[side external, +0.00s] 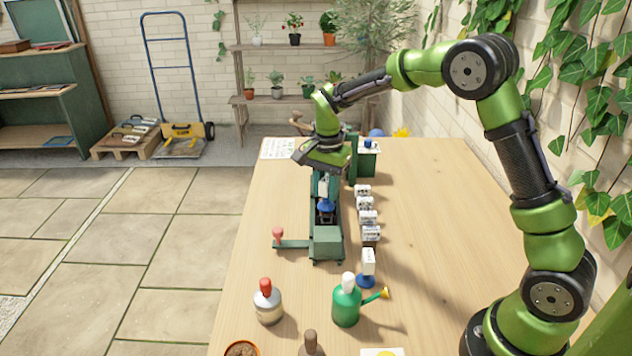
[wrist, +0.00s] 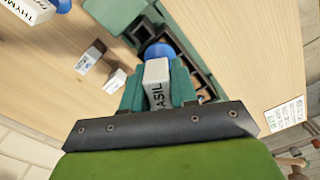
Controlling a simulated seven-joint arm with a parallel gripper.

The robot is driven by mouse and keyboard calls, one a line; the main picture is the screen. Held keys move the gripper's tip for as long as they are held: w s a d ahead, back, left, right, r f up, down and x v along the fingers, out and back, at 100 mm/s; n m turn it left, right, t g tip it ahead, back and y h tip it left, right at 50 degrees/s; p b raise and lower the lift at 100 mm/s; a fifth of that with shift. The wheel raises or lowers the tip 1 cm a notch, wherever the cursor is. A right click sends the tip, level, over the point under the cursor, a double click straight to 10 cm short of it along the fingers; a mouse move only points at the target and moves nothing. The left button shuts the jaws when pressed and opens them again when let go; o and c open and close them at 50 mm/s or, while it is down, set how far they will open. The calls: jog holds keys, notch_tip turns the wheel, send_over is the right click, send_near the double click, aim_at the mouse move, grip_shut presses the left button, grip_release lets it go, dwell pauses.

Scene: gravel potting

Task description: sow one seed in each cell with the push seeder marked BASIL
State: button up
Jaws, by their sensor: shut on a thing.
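My gripper (side external: 322,172) is shut on the push seeder marked BASIL (wrist: 157,72), which has a white body and a blue end (wrist: 160,50). In the side external view the seeder (side external: 324,188) hangs roughly upright over a long green tray frame (side external: 327,243). The frame's dark square openings show partly in the wrist view (wrist: 205,78). The blue end is over or close to these openings; I cannot tell whether it touches, and no seeds can be made out. A second seeder, marked THYME (wrist: 25,10), stands on the table right of the frame in the side external view (side external: 368,262).
Several small white labelled blocks (side external: 369,217) line the frame's right side. A red-knobbed lever (side external: 278,236) sticks out left. A green box (side external: 366,162) stands behind. A red-capped bottle (side external: 268,306) and green watering can (side external: 346,305) stand in front. The table's right side is clear.

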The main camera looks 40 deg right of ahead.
jog(key=shift+f, duration=0.55)
dwell(0.7)
jog(key=shift+r, duration=1.5)
